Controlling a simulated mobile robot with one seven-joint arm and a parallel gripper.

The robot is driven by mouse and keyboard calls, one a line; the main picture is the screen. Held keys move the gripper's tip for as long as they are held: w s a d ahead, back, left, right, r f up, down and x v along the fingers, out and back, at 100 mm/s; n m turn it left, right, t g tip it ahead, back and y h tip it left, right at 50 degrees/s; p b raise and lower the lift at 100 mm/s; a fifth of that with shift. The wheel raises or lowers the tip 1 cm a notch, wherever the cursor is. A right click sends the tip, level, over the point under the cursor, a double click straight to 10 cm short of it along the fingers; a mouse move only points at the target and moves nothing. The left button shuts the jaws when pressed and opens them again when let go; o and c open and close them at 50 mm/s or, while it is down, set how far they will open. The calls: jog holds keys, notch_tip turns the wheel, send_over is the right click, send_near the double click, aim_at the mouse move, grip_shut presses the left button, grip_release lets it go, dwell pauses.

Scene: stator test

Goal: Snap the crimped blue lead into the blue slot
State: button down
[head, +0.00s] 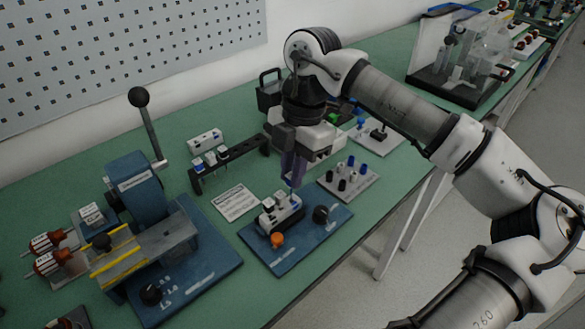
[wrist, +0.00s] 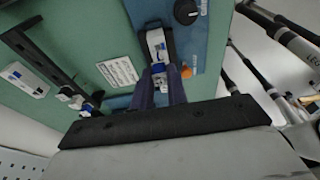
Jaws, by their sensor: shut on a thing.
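My gripper (head: 292,180) points down with its purple fingers shut on the blue lead, just above the white connector block (head: 281,212) on a blue base plate (head: 264,250). In the wrist view my gripper (wrist: 160,84) has a small blue piece, the blue lead (wrist: 158,69), at its fingertips, at the near end of the white and black block (wrist: 158,45). The fingers hide most of the lead. The blue slot cannot be made out clearly, nor whether the lead touches the block.
The base plate carries an orange knob (head: 277,240) and a black knob (head: 320,214). A black rack (head: 240,154) with small connectors and a printed card (head: 237,202) lie to the left. A blue lever press (head: 139,190) stands further left. A plate of pegs (head: 333,192) is close on the right.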

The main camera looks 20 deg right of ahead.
jog(key=shift+f+b, duration=0.45)
jog(key=shift+b, duration=0.1)
dwell(0.4)
jog(key=shift+f+b, duration=0.5)
jog(key=shift+f, duration=0.1)
jog(key=shift+f+b, duration=0.5)
jog(key=shift+b, duration=0.1)
jog(key=shift+f, duration=0.1)
dwell(0.4)
dwell(0.3)
jog(key=c, duration=1.3)
grip_release()
